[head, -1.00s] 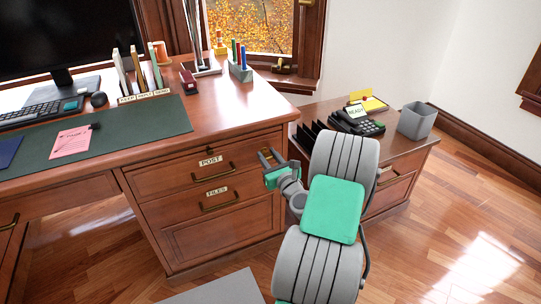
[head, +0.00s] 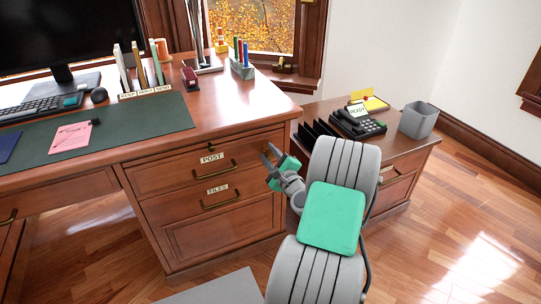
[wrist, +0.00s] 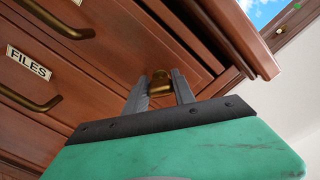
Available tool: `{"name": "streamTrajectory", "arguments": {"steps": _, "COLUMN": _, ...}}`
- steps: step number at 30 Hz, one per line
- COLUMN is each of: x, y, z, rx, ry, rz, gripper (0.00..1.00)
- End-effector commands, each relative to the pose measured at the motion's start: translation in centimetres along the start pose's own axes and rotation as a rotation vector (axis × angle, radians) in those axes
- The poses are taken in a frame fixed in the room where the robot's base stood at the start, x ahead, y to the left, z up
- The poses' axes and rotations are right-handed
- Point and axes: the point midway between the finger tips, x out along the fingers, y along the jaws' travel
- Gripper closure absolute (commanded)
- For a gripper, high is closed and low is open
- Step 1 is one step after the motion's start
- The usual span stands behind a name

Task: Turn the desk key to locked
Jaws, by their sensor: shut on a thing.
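My gripper (head: 269,151) is at the right front edge of the wooden desk (head: 247,104), beside the top drawer. In the wrist view my gripper (wrist: 159,88) has its two grey fingers closed on either side of a small brass piece, which looks like the desk key (wrist: 159,81). In the head view I cannot make the key out behind my gripper.
The POST drawer (head: 180,169) and FILES drawer (head: 185,203) are shut, with brass handles standing out. A small dark fitting (head: 211,147) is above the POST label. A low cabinet (head: 405,160) with a phone (head: 357,123) and grey bin (head: 418,120) stands right of my arm.

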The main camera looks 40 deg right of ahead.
Motion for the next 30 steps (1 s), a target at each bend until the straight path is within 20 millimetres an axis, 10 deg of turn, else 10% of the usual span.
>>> {"name": "streamTrajectory", "arguments": {"steps": 30, "x": 0.01, "y": -0.68, "z": -0.31, "rx": -0.572, "ry": 0.008, "rz": -0.012, "gripper": 1.0}}
